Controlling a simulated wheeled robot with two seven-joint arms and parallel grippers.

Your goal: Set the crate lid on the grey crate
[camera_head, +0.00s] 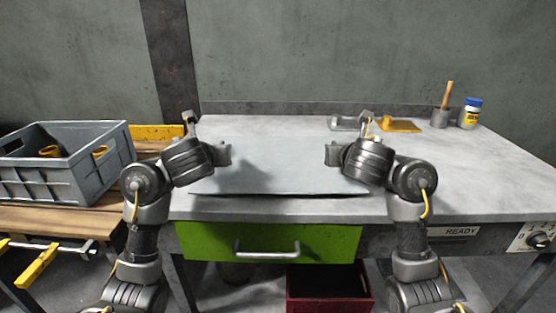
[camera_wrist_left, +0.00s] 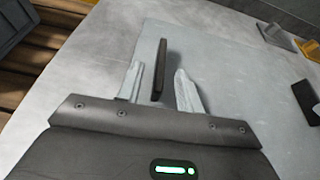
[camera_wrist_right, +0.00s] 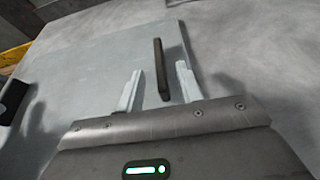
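The crate lid (camera_head: 280,178) is a flat grey plate lying on the grey workbench. It has two dark upright handles, one near each side: the left handle (camera_wrist_left: 159,70) and the right handle (camera_wrist_right: 161,70). My left gripper (camera_head: 222,155) is open, with its fingers on either side of the left handle and gaps showing. My right gripper (camera_head: 334,154) is open around the right handle in the same way. The grey crate (camera_head: 85,182) stands open-topped on a wooden surface at the left, with yellow-orange items inside.
A green drawer (camera_head: 205,246) and red bin (camera_head: 330,296) are below. The bench's right side is clear.

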